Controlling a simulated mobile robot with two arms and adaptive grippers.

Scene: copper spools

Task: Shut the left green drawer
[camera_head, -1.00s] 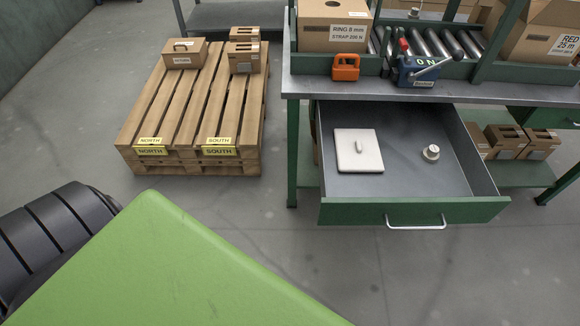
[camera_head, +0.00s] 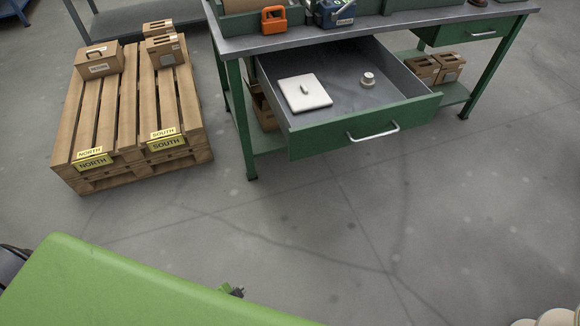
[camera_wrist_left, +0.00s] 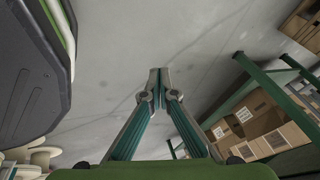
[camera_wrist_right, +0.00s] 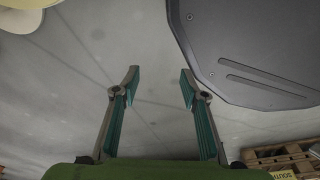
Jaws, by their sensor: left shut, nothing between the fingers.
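The left green drawer (camera_head: 365,126) hangs pulled out from under the workbench in the head view, with a pale bar handle (camera_head: 373,132) on its front. Inside it lie a flat white square plate with a small grip (camera_head: 304,92) and a small round knobbed weight (camera_head: 368,80). My left gripper (camera_head: 236,291) shows small at the bottom of the head view, over the floor and well apart from the drawer. Its fingers meet, empty, in the left wrist view (camera_wrist_left: 159,74). My right gripper (camera_wrist_right: 160,76) has its fingers apart and empty over bare floor in the right wrist view.
A wooden pallet (camera_head: 128,118) with several cartons stands left of the workbench (camera_head: 300,36). A second drawer (camera_head: 470,31) at the bench's right is shut. Cartons (camera_head: 436,68) sit on the lower shelf. The floor before the drawer is clear.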

